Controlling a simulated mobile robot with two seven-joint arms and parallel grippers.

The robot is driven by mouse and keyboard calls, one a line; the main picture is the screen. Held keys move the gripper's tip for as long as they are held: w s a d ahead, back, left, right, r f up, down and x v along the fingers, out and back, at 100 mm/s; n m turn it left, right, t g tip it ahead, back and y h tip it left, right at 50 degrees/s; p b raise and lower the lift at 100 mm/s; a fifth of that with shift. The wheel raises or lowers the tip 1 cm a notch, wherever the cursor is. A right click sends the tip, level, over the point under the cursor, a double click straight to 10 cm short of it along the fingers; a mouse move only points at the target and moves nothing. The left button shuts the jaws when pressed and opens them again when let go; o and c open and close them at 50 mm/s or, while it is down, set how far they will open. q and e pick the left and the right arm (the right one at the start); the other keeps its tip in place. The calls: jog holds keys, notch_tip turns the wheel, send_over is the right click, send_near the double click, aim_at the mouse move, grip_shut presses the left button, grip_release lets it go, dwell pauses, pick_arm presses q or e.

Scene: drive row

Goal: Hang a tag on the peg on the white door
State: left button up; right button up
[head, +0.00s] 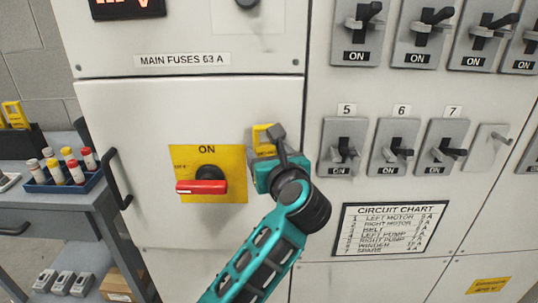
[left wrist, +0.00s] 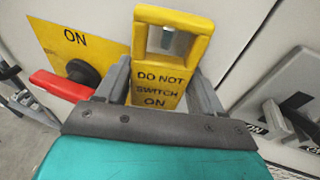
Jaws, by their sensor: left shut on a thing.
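The yellow tag (head: 261,135) is upright in front of the white door (head: 130,125), right of the red-handled switch (head: 203,185). In the left wrist view the tag (left wrist: 157,88) reads "DO NOT SWITCH ON" and has an open window at its top. A short grey piece, apparently the peg (left wrist: 169,42), shows through this window. I cannot tell whether the tag's frame is around it or only in front of it. My left gripper (head: 268,157) is shut on the tag's lower part, a finger on each side (left wrist: 160,100). My right gripper is not in view.
Several grey breakers (head: 343,147) fill the panel to the right, above a circuit chart (head: 392,230). The door's dark handle (head: 117,180) is at its left edge. A bench at far left bears a blue tray (head: 60,186) and other yellow tags (head: 15,114).

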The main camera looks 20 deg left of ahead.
pick_arm(q)
jog(key=o, duration=1.1)
jog(key=shift+r, duration=0.15)
